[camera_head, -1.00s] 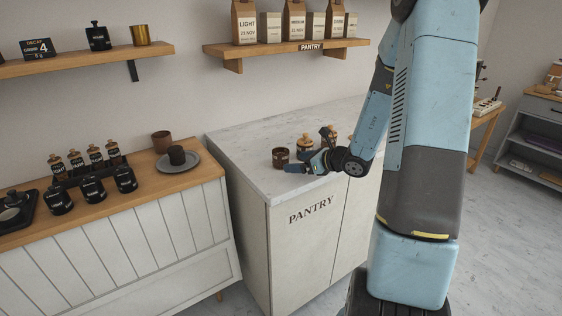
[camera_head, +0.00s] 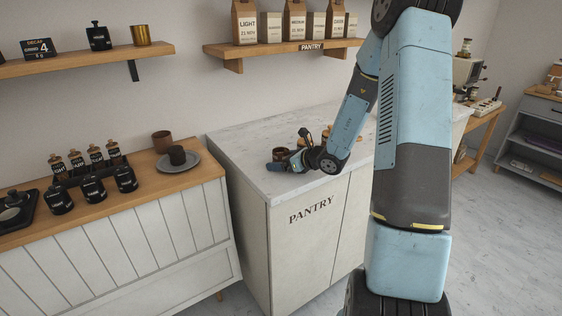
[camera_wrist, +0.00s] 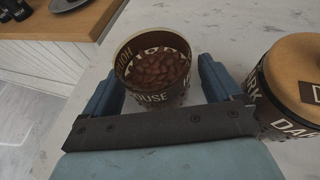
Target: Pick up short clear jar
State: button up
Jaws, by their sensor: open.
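In the head view the jar (camera_head: 279,154) is partly hidden behind my gripper (camera_head: 280,165). In the wrist view my gripper (camera_wrist: 158,78) is open, with one blue finger on each side of the jar. Whether the fingers touch the jar cannot be told.
A wood-lidded jar (camera_wrist: 292,80) labelled DARK stands close to my right finger. The marble counter (camera_head: 240,141) is bare left of the jar, up to its edge. A lower wooden counter (camera_head: 148,184) with a plate (camera_head: 192,163) is further left.

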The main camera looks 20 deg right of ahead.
jog(key=shift+c, duration=0.3)
jog(key=c, duration=1.1)
jog(key=shift+c, duration=0.2)
jog(key=shift+r, duration=0.15)
